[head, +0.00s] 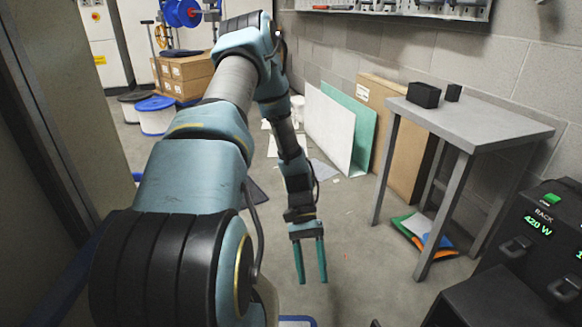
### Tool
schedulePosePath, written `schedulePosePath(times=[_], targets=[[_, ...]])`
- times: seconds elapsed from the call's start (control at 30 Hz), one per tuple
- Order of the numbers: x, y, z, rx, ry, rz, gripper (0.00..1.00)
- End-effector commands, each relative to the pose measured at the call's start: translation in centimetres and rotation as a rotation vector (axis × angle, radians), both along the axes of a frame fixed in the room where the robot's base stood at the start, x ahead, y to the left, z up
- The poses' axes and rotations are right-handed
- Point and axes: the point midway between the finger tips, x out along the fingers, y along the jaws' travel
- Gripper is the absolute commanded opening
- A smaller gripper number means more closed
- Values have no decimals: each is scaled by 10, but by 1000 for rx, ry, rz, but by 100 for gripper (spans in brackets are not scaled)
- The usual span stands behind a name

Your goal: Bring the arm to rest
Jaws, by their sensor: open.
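My arm reaches forward from the bottom left of the head view, bends at the top, and hangs down near the middle. My gripper (312,278) points down over the bare floor, with its two green fingers apart and nothing between them. It is clear of the table and of the things around it.
A grey table (490,127) with two small black boxes (424,95) stands at right. A black rack unit (535,240) reading 420 W is at lower right. Panels (330,130) lean on the wall. Cardboard boxes (185,77) and drums stand at back left. Floor around my gripper is clear.

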Motion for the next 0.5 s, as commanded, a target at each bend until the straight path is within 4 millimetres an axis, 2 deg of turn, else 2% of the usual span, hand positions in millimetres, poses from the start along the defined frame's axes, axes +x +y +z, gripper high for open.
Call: schedulePosePath(times=[0.03,0.2,0.5], targets=[[10,8,17,28,-59,8,61],[35,34,66,119,-241,57,61],[55,77,155,233,-560,189,61]])
